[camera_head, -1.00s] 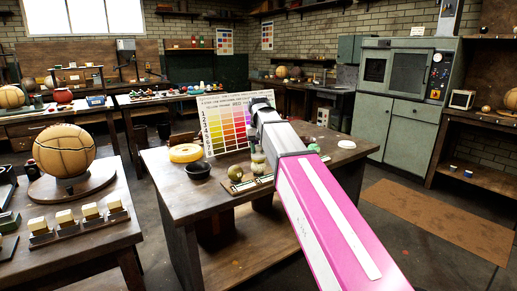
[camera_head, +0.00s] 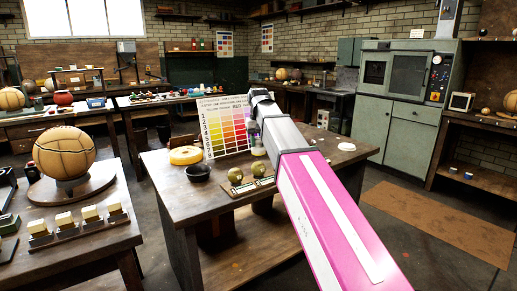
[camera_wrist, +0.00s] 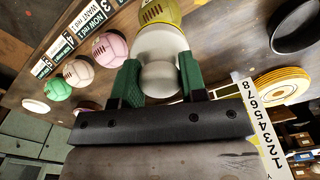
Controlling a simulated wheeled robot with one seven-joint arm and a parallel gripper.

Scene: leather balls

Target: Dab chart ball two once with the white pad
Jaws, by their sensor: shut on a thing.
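My gripper (camera_wrist: 160,85) has green fingers shut on the white pad (camera_wrist: 160,50), a pale rounded piece, in the wrist view. Beyond the pad in that view is an olive ball with dark stitching (camera_wrist: 158,10), partly hidden by it; I cannot tell from this view how far apart they are. Pink (camera_wrist: 110,48), beige (camera_wrist: 80,72) and green (camera_wrist: 57,90) balls lie in a row beside label strips. In the head view two olive balls (camera_head: 235,175) (camera_head: 257,170) show at the centre table's front. My arm hides the others. Ball two's label is not readable.
A colour chart (camera_head: 225,125) with numbered rows stands on the centre table (camera_head: 225,215). A yellow ring (camera_head: 185,155) and a dark bowl (camera_head: 198,172) are left of the balls. A large brown ball (camera_head: 64,152) stands on the left table.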

